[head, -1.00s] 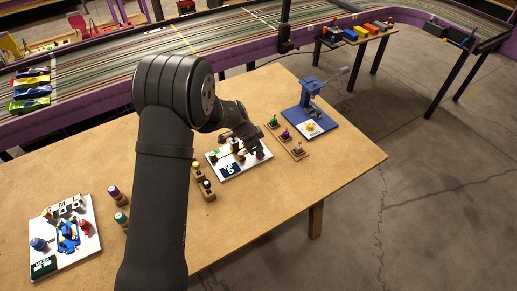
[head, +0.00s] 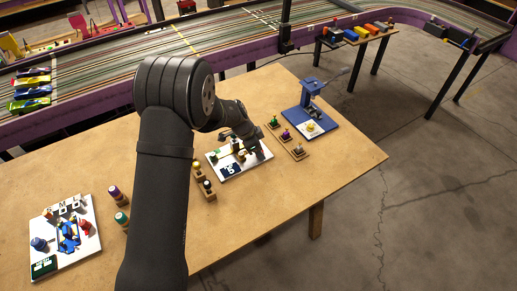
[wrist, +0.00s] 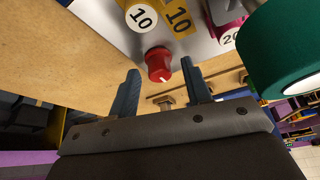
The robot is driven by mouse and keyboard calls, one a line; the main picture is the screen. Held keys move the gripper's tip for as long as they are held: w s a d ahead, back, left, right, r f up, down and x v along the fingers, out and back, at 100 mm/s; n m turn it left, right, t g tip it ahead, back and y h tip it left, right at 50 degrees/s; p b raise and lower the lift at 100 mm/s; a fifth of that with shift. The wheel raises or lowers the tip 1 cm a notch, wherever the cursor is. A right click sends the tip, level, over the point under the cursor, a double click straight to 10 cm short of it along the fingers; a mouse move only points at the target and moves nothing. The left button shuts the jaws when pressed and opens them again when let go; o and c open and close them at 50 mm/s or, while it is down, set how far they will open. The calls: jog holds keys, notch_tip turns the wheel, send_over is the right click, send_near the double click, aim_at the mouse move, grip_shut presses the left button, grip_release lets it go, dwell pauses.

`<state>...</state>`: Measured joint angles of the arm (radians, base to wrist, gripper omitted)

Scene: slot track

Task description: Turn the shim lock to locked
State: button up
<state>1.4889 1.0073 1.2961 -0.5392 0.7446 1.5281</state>
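A red knob (wrist: 158,64) with a white pointer mark stands on a white board (wrist: 110,15) in the wrist view; I take it to be the shim lock, though I cannot read a lock label. My gripper (wrist: 159,68) is open, its two blue-grey fingers apart on either side of the knob in the picture. I cannot tell whether they touch it. In the head view my gripper (head: 250,142) is over the right end of the white board (head: 250,167), and the knob is hidden there.
A large teal cylinder (wrist: 285,50) is close at the right of the wrist view, with a white piece (wrist: 140,17) and yellow piece (wrist: 178,17) marked 10 beyond the knob. Pegs on wooden bases (head: 285,134) and a blue fixture (head: 311,95) stand to the right.

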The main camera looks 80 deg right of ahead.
jog(key=shift+r, duration=0.15)
jog(key=v, duration=1.7)
jog(key=shift+w, duration=0.15)
jog(key=x, duration=1.7)
jog(key=shift+s, duration=0.2)
jog(key=shift+f, duration=0.3)
jog(key=shift+r+n+h, duration=0.2)
jog(key=shift+n+h, duration=0.1)
jog(key=shift+n, duration=0.6)
jog(key=n+t, duration=0.1)
jog(key=n, duration=0.1)
jog(key=n+t+h, duration=0.1)
jog(key=n, duration=0.2)
jog(key=shift+s+a+n, duration=0.1)
jog(key=shift+s+n, duration=0.05)
jog(key=shift+n, duration=0.15)
jog(key=shift+n+t+h, duration=0.4)
jog(key=shift+n+t, duration=0.3)
jog(key=shift+n, duration=1.1)
